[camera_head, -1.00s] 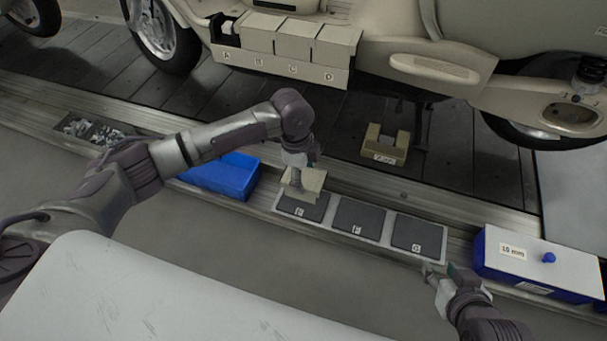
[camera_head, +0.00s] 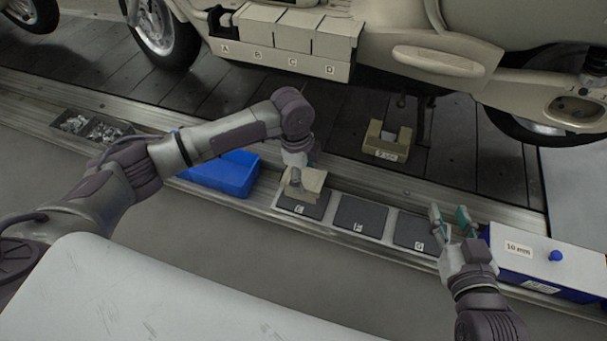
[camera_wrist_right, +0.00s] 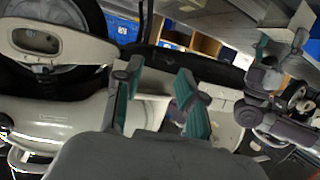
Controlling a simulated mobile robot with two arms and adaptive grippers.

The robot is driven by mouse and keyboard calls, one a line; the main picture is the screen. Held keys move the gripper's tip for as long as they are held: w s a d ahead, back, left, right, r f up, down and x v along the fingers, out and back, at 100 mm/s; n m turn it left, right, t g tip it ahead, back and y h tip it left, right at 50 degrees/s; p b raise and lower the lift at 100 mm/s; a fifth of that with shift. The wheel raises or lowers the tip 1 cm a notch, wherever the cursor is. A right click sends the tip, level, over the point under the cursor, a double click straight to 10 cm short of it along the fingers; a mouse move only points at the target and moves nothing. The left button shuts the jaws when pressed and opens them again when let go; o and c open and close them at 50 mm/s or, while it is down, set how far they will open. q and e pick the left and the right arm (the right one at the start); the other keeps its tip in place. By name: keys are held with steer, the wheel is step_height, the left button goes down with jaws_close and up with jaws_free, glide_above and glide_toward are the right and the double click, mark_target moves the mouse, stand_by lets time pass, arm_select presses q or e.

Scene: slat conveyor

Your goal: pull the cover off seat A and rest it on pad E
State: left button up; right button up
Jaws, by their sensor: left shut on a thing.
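My left gripper (camera_head: 296,178) is shut on a beige cover (camera_head: 312,183). The cover is at the back part of dark pad E (camera_head: 304,211), hiding some of it; I cannot tell whether it touches the pad. Seat A (camera_head: 225,22) on the scooter's beige rack is uncovered and shows a dark recess. The seats to its right carry box-shaped beige covers. My right gripper (camera_head: 449,212) is open and empty, above pad G's right side. Its spread green-edged fingers also show in the right wrist view (camera_wrist_right: 158,85), with nothing between them.
Pad F (camera_head: 361,214) and pad G (camera_head: 412,231) are bare. A blue bin (camera_head: 225,174) stands left of the pads, a white-topped blue box (camera_head: 520,250) right. A labelled beige block (camera_head: 386,153) sits on the slats. Small-parts trays (camera_head: 92,128) lie far left.

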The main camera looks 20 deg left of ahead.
arm_select(q)
steer(key=shift+f+b, duration=0.35)
steer(key=shift+b, duration=0.05)
steer(key=shift+f, duration=0.15)
arm_select(e)
step_height(320, 180, up, 6)
steer(key=w+a+t+y, duration=0.1)
steer(key=t, duration=0.2)
steer(key=shift+t, duration=0.3)
steer(key=shift+a+f, duration=0.1)
steer(key=shift+a, duration=0.05)
steer(key=shift+f, duration=0.15)
arm_select(q)
steer(key=shift+p, duration=0.4)
arm_select(e)
steer(key=shift+s+d+f+g+h, duration=0.1)
steer(key=shift+d+f+g+h, duration=0.1)
steer(key=shift+f+g, duration=0.5)
steer(key=shift+s+d+f+g+h, duration=0.15)
steer(key=shift+f+g, duration=0.2)
steer(key=shift+f, duration=0.55)
steer(key=shift+s+d+f+g+h, duration=0.1)
steer(key=shift+d+f+g, duration=0.1)
steer(key=shift+f+g, duration=0.5)
steer(key=shift+f, duration=0.15)
arm_select(q)
steer(key=shift+f, duration=0.2)
